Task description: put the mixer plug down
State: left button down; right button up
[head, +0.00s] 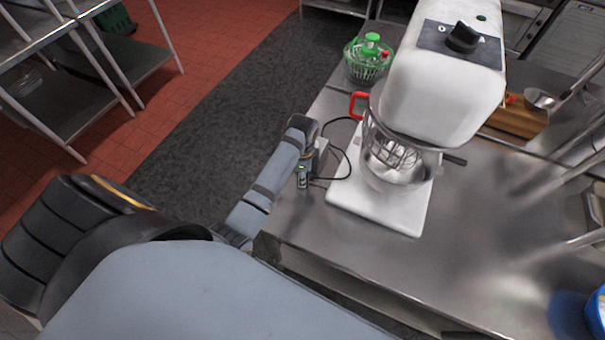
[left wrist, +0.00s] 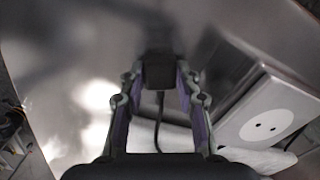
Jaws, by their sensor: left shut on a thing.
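The black mixer plug (left wrist: 158,72) is between the fingertips of my left gripper (left wrist: 160,84) in the left wrist view. Its black cord (left wrist: 159,120) trails back between the fingers. In the head view my left gripper (head: 303,179) is over the left edge of the counter, and the plug is too small to make out there. The white mixer (head: 445,75) stands just to the right, with its cord (head: 347,165) looping out toward the gripper. Whether the plug touches the counter, I cannot tell. My right gripper is out of view.
A white two-hole socket (left wrist: 268,125) on a metal box is right of the gripper in the wrist view. A green basket (head: 368,62) stands at the counter's back left. A metal shelf (head: 75,90) stands far left.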

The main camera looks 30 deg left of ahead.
pick_arm(q)
jog(key=shift+w+f, duration=0.1)
jog(key=shift+f, duration=0.1)
jog(key=c, duration=1.2)
grip_release()
jog(key=shift+o, duration=1.3)
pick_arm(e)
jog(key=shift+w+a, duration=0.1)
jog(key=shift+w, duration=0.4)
pick_arm(q)
jog(key=shift+r, duration=0.15)
jog(key=shift+r, duration=0.35)
notch_tip(320, 180, up, 6)
jog(key=shift+r+b, duration=0.1)
jog(key=shift+b, duration=0.55)
notch_tip(320, 180, up, 6)
jog(key=p, duration=0.5)
jog(key=shift+p, duration=0.4)
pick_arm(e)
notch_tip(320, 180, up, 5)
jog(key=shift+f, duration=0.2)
